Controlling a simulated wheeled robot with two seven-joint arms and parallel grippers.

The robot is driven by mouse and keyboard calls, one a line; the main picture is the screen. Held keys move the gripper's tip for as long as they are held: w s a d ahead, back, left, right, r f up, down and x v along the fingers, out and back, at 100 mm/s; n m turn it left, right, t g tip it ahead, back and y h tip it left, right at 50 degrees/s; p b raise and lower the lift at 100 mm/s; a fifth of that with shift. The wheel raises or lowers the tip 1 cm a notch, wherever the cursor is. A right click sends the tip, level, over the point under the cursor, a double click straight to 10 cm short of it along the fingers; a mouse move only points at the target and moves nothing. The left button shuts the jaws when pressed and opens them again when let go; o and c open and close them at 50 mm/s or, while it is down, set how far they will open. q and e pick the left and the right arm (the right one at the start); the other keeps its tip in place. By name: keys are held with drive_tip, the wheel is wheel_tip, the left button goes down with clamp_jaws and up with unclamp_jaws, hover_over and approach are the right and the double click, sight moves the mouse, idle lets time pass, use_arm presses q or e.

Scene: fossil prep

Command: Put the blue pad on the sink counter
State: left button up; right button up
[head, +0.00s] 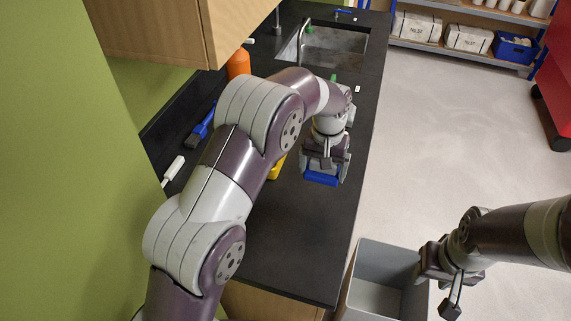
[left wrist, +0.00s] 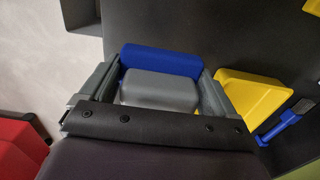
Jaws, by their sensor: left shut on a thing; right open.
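The blue pad (head: 321,178) is at the tips of my left gripper (head: 323,172), over the black sink counter (head: 300,240). In the left wrist view the blue pad (left wrist: 160,59) has a grey block-shaped part (left wrist: 160,92) in front of it, between the two fingers of my left gripper (left wrist: 160,85), which is shut on it. I cannot tell whether the pad touches the counter. My right gripper (head: 447,270) is open and empty, off to the right over the floor near a grey bin.
A sink (head: 335,50) with a tap is at the far end. A blue brush (head: 201,128), an orange bottle (head: 238,64) and a yellow thing (left wrist: 248,95) are on the counter. The grey bin (head: 372,262) stands beside it. The near counter is clear.

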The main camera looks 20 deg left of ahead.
sight(311, 172)
use_arm(q)
drive_tip(key=a+f+b, duration=0.1)
drive_tip(key=b, duration=0.1)
drive_tip(key=s+a+f+b, duration=0.1)
drive_tip(key=f+b, duration=0.1)
drive_tip(key=shift+a+f, duration=0.15)
drive_tip(key=shift+a, duration=0.2)
drive_tip(key=a+f, duration=0.1)
drive_tip(key=a, duration=0.1)
drive_tip(key=s+a+f+p, duration=0.1)
drive_tip(key=a, duration=0.2)
drive_tip(key=s+a+f, duration=0.1)
drive_tip(key=a, duration=0.2)
drive_tip(key=shift+s+a+f+p, duration=0.1)
drive_tip(key=shift+a+f+p, duration=0.1)
drive_tip(key=shift+p, duration=0.1)
drive_tip(key=shift+s+a+f, duration=0.1)
drive_tip(key=shift+f, duration=0.2)
wheel_tip(311, 172, down, 3)
drive_tip(key=shift+p, duration=0.5)
drive_tip(key=shift+f, duration=0.45)
drive_tip(key=shift+f, duration=0.1)
drive_tip(key=o, duration=0.9)
